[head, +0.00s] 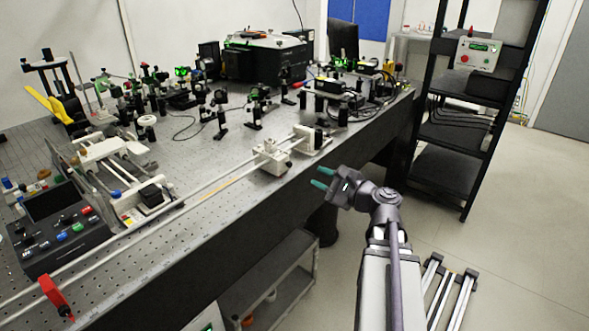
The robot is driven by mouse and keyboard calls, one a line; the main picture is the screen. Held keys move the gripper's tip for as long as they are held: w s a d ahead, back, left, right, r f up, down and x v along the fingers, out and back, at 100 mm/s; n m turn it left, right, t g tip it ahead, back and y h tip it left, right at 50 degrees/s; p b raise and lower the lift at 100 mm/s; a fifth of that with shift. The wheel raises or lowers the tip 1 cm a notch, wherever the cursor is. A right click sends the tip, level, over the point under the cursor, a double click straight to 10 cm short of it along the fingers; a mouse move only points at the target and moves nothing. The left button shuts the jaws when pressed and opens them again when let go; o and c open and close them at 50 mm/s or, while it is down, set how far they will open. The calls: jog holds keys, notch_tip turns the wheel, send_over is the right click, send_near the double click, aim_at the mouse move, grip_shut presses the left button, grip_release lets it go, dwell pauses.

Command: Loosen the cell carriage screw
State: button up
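Two pale carriage-like blocks sit on the long rail along the bench's front edge: one (271,158) near the middle and one with a dark part (312,139) farther right. I cannot tell for sure which is the cell carriage, and no screw can be made out at this size. My gripper (313,176) hangs in free air in front of the bench edge, to the right of and slightly below the middle block. Its two green-tipped fingers point left toward the bench, with a gap between them. It is open, empty and touches nothing.
The perforated bench (205,151) carries many optics mounts behind the rail (215,188). A control box (52,238) and a red piece (55,296) are at the left front. A black shelf rack (455,133) stands right. Floor right of my arm is mostly clear.

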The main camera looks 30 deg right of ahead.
aim_at(291, 165)
jog(key=x, duration=0.9)
jog(key=shift+w+a, duration=0.1)
jog(key=shift+w, duration=0.1)
jog(key=shift+c, duration=0.2)
grip_shut()
